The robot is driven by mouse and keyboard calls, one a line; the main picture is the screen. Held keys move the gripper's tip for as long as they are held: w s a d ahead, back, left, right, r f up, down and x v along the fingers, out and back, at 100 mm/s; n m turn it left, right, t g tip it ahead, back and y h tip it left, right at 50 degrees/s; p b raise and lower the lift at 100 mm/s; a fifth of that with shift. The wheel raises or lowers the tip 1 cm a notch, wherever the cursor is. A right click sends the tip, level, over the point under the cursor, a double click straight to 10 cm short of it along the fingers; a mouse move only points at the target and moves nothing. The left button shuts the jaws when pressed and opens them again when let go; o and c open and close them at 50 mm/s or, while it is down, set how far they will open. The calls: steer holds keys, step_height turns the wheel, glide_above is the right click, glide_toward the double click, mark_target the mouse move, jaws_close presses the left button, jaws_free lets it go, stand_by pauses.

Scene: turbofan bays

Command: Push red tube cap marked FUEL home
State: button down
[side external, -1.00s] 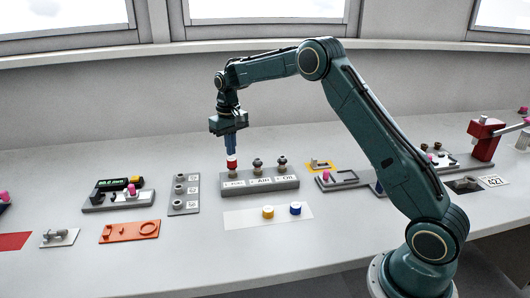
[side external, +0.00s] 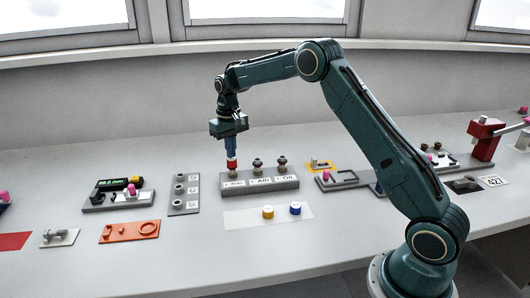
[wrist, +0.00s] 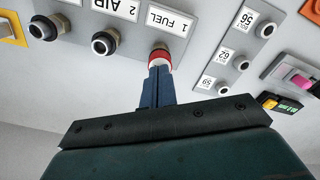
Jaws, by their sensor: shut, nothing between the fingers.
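The red cap (side external: 232,165) sits on the leftmost tube stub of the grey block (side external: 262,184). In the wrist view the red cap (wrist: 160,58) is beside the label "1 FUEL" (wrist: 168,20). My gripper (side external: 231,156) points down with its fingers together, directly above the cap. In the wrist view the tips of my gripper (wrist: 160,66) meet the cap's top; nothing is between the fingers. The stub under the cap is hidden, so I cannot tell how deeply the cap is seated.
Two bare stubs, AIR (side external: 257,166) and OIL (side external: 282,165), stand to the right on the block. A yellow cap (side external: 268,212) and a blue cap (side external: 295,208) rest on a white mat (side external: 240,218) in front. A grey plate with several sockets (side external: 184,207) lies to the left.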

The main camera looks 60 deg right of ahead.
steer(key=shift+f, duration=0.9)
stand_by(0.4)
steer(key=shift+r, duration=3.65)
